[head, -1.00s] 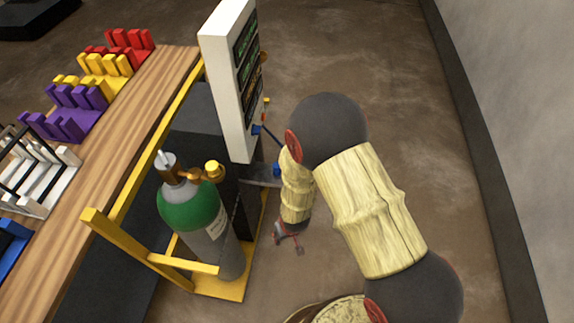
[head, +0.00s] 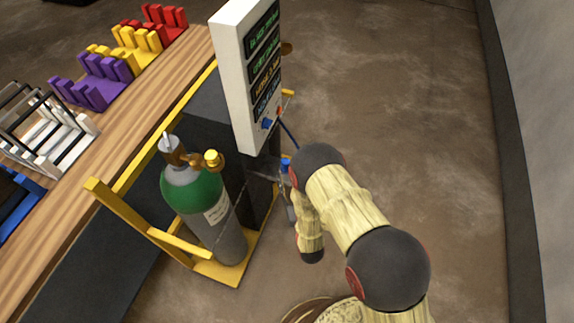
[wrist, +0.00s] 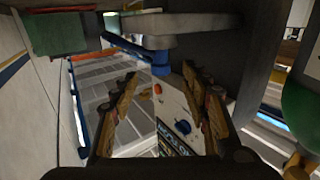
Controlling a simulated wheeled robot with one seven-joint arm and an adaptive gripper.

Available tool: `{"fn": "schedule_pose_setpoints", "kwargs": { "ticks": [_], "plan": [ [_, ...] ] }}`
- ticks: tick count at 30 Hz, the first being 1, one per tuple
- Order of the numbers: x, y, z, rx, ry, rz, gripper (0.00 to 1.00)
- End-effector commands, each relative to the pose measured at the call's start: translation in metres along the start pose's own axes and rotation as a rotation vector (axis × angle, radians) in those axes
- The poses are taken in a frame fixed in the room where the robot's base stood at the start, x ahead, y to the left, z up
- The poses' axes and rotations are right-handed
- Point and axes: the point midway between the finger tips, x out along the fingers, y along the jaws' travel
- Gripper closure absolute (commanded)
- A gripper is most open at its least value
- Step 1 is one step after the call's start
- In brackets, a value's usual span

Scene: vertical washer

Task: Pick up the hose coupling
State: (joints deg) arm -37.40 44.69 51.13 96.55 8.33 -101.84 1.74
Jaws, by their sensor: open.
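A blue part that looks like the hose coupling (wrist: 161,64) shows in the wrist view, just below a grey plate (wrist: 175,22), with a blue hose leading off to the upper left. In the head view a small blue part (head: 285,165) sits by the grey bracket, beside my arm. My gripper (wrist: 160,78) is open, with one finger on each side of the picture's middle. The coupling appears near the fingertips, between them in the picture. I cannot tell its depth from them or whether they touch. The gripper is mostly hidden behind my arm in the head view.
A white display panel (head: 236,80) stands above the bracket. A green-topped gas cylinder (head: 193,192) in a yellow frame (head: 172,243) stands left of my arm. A wooden bench (head: 150,105) with coloured racks is farther left. The floor to the right is clear.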

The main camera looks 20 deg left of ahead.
Motion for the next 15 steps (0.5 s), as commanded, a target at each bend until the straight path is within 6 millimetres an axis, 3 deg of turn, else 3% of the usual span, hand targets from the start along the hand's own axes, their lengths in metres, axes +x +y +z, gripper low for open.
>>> {"fn": "schedule_pose_setpoints", "kwargs": {
  "ticks": [15],
  "plan": [
    [0.057,-0.001,-0.011,0.001,0.010,0.000,0.54]
  ]
}}
